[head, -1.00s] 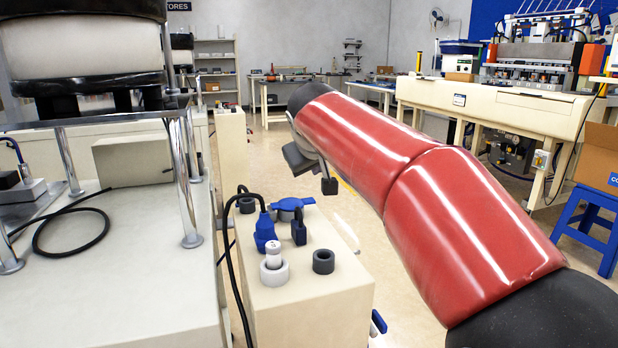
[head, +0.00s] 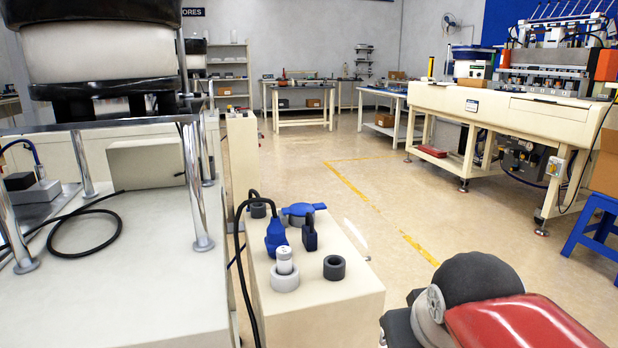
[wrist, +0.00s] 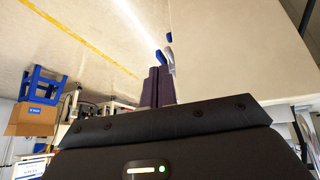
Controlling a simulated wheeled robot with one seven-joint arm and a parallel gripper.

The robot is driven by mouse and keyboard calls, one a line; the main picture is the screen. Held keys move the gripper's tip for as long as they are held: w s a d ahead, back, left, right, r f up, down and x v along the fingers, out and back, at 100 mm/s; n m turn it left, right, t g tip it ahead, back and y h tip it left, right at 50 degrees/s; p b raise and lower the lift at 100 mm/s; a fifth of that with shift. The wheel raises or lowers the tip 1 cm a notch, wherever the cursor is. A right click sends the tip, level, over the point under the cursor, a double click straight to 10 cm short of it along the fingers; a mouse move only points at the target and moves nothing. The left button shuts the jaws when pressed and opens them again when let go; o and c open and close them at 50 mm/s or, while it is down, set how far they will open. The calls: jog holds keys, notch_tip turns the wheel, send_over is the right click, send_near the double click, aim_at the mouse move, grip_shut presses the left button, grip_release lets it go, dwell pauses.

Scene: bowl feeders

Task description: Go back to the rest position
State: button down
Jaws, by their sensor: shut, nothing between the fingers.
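My gripper (wrist: 157,88) shows in the wrist view with its two dark fingers together and nothing between them. It points along the side of the cream box (wrist: 240,45), with floor to its left. In the head view only my red and black arm shows, low at the right; my gripper is out of that view. The cream box (head: 318,308) stands left of my arm and carries a blue connector (head: 275,237), a white cylinder in a grey ring (head: 284,268) and a dark ring (head: 334,267).
The bowl feeder bench (head: 120,290) fills the left. A long cream machine (head: 500,108) stands at the right, with a blue stool (head: 594,228) near it. Open floor (head: 340,225) with a yellow line lies between. Black cables (head: 240,265) hang beside the box.

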jog(key=s+f+m, duration=0.1)
jog(key=s+f, duration=0.4)
jog(key=f, duration=0.1)
jog(key=shift+s+d+f+g, duration=0.2)
jog(key=shift+s+d+g, duration=0.05)
jog(key=shift+s+g, duration=0.15)
